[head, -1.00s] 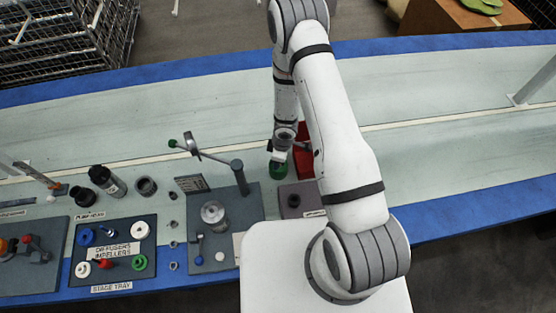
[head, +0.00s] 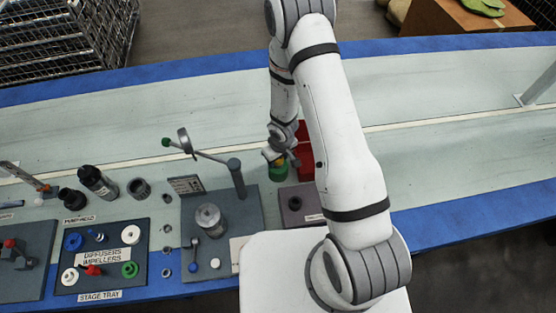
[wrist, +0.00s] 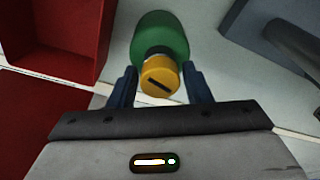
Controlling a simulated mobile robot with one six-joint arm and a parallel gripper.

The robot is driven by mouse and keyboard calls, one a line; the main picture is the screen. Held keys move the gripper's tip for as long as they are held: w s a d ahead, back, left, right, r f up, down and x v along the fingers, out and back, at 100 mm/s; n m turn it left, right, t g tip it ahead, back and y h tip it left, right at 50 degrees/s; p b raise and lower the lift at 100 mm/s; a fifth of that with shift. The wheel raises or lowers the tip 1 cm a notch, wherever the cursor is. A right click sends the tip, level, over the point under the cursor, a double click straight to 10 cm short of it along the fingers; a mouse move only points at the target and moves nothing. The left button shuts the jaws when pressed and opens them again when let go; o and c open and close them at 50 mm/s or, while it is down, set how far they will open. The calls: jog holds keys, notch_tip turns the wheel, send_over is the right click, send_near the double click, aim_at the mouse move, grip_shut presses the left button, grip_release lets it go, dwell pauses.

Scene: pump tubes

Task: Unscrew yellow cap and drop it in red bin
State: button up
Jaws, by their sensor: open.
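The yellow cap (wrist: 160,76) sits on the neck of a green bottle (wrist: 160,36), seen from close by in the wrist view. The cap's top has a dark slot. My gripper (wrist: 160,84) is open, with one dark finger on each side of the cap; I cannot tell whether either touches it. In the head view my gripper (head: 281,156) is at the green bottle (head: 277,172), which it partly hides. The red bin (head: 304,152) stands just right of the bottle, partly behind my arm. It also shows at the upper left of the wrist view (wrist: 58,48).
A grey fixture (head: 215,215) with a post and a lever stands left of the bottle. A grey block (head: 298,203) lies in front of it. A dark stage tray (head: 104,255) and dark cylinders (head: 96,181) are further left. The pale belt behind is clear.

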jog(key=shift+f+m+b, duration=0.25)
jog(key=shift+m+b, duration=0.65)
jog(key=shift+m, duration=0.1)
jog(key=shift+r+m, duration=0.15)
jog(key=shift+m, duration=0.25)
jog(key=m+b, duration=0.1)
jog(key=b, duration=0.2)
jog(key=shift+f+h, duration=0.2)
jog(key=shift+h, duration=0.1)
jog(key=m+b, duration=0.1)
jog(key=b, duration=0.2)
jog(key=shift+m, duration=0.4)
jog(key=shift+r+m+b, duration=0.3)
jog(key=shift+m+b, duration=0.1)
jog(key=shift+b, duration=0.3)
jog(key=shift+c, duration=0.3)
jog(key=c, duration=0.8)
jog(key=shift+o, duration=0.2)
